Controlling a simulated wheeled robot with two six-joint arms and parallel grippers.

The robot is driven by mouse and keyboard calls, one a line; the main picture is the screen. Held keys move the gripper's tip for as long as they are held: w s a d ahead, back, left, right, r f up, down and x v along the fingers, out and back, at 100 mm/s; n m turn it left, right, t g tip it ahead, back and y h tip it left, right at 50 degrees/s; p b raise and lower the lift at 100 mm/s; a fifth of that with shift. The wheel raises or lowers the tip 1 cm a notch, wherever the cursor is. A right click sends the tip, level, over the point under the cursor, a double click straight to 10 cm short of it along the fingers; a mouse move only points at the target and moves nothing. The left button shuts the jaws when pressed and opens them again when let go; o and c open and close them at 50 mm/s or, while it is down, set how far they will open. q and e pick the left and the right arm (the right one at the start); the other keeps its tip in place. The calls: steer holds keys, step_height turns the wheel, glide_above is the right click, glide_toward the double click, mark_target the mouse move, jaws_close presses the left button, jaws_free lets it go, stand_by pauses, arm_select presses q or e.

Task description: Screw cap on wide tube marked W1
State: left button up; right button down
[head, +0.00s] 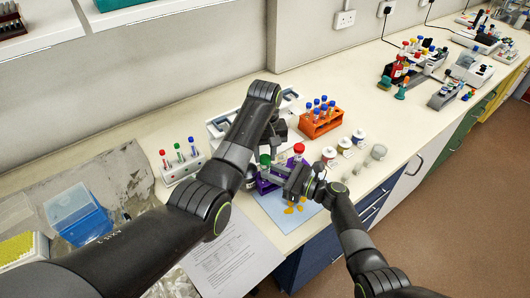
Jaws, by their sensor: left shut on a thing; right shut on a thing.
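A purple rack (265,187) stands near the bench's front edge, largely covered by my grippers. A green cap (265,159) and a red cap (299,148) show above it. My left gripper (272,154) reaches down from behind and appears shut at the green cap; its fingertips are mostly hidden. My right gripper (282,173) comes from the right, its fingers pointing left, and appears shut on the tube below the green cap. That tube is hidden. I cannot read the mark W1, or tell whether the cap is seated on the tube.
An orange rack (322,124) with several blue-capped tubes stands behind right. A white rack (182,168) with three capped tubes is at left. Several small jars (345,145) stand at right. A pale blue mat (277,208) and printed paper (230,250) lie in front. The bench farther right has clear space.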

arm_select(q)
steer(key=shift+f, duration=0.6)
